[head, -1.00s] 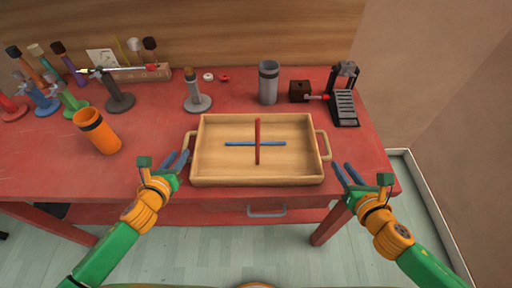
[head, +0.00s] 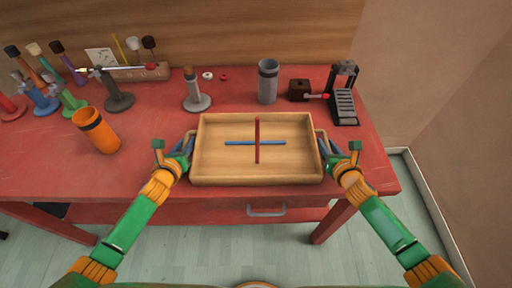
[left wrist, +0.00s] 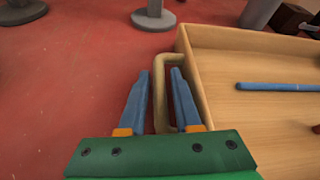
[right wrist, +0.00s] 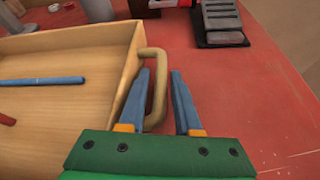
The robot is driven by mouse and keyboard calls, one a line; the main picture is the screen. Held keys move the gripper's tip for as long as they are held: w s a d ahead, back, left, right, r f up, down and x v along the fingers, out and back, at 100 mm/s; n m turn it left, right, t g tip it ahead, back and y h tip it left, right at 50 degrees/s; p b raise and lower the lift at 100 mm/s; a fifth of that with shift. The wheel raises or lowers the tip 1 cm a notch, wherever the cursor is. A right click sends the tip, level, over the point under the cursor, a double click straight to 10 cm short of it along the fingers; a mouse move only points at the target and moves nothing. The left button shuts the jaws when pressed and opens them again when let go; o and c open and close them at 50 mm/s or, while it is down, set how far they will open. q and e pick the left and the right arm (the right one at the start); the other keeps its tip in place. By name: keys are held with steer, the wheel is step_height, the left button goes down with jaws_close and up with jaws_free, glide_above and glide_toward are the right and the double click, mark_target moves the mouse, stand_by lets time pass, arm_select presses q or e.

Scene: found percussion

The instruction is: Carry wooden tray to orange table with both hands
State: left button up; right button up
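The wooden tray (head: 210,180) rests on the red table (head: 345,185), with a red stick (head: 257,132) crossing a blue stick (head: 240,143) inside it. My left gripper (left wrist: 160,72) is open, its blue fingers on either side of the tray's left handle (left wrist: 161,95). My right gripper (right wrist: 160,72) is open, its fingers on either side of the right handle (right wrist: 158,85), which lies nearer the left finger. In the head view the left gripper (head: 188,142) and right gripper (head: 322,142) flank the tray and partly hide the handles. No orange table shows.
An orange cup (head: 98,133) stands left of the tray. A grey cup (head: 268,82), a grey stand (head: 196,95), a dark box (head: 299,90) and a black pedal (head: 344,105) stand behind it. Several mallets stand at far left. A wall closes the right side.

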arm_select(q)
jaws_close()
arm_select(e)
jaws_close()
stand_by(1.2)
arm_select(q)
steer(key=shift+r, duration=0.1)
arm_select(e)
steer(key=shift+r, duration=0.1)
